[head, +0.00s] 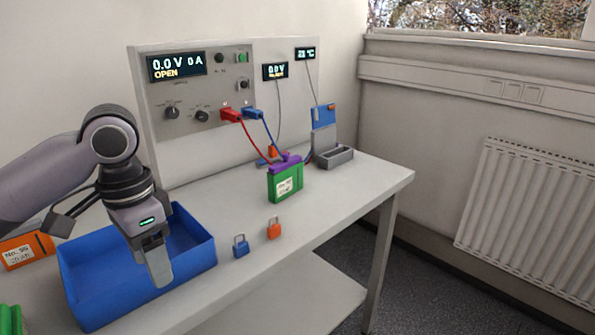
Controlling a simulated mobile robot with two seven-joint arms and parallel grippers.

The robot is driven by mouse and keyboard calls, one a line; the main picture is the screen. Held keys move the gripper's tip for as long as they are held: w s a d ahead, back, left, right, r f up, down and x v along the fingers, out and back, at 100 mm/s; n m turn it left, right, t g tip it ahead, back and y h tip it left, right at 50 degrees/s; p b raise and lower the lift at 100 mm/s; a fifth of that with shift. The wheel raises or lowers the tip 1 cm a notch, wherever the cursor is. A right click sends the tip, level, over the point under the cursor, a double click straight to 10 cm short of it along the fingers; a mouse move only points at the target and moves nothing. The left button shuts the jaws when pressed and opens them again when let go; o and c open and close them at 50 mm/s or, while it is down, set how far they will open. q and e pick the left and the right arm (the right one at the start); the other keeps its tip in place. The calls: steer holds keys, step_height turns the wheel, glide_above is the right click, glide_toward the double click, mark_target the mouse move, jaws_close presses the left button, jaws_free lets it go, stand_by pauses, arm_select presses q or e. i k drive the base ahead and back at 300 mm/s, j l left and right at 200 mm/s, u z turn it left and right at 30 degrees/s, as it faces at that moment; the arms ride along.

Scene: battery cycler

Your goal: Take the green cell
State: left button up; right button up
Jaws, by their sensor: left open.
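The green cell (286,186), a green block with a white label, stands upright on the bench right of the middle. A purple piece (286,162) sits across its top. My left gripper (157,270) is open and points down over the blue bin (196,261), well to the left of the green cell. One finger hides most of the other, and I see nothing between them. My right gripper is out of view.
Red (230,114) and blue (253,113) plugs have leads running down behind the green cell. Blue (240,246) and orange (274,229) padlocks stand in front. A grey holder (334,158) stands right. An orange cell (24,252) and a ribbed green object (10,319) are left. The right bench end is clear.

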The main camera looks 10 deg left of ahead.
mark_target(281, 185)
steer(key=i+l, duration=0.25)
steer(key=i, duration=0.25)
steer(key=i+l, duration=0.2)
steer(key=i, duration=0.3)
steer(key=i+l, duration=0.25)
steer(key=i, duration=0.2)
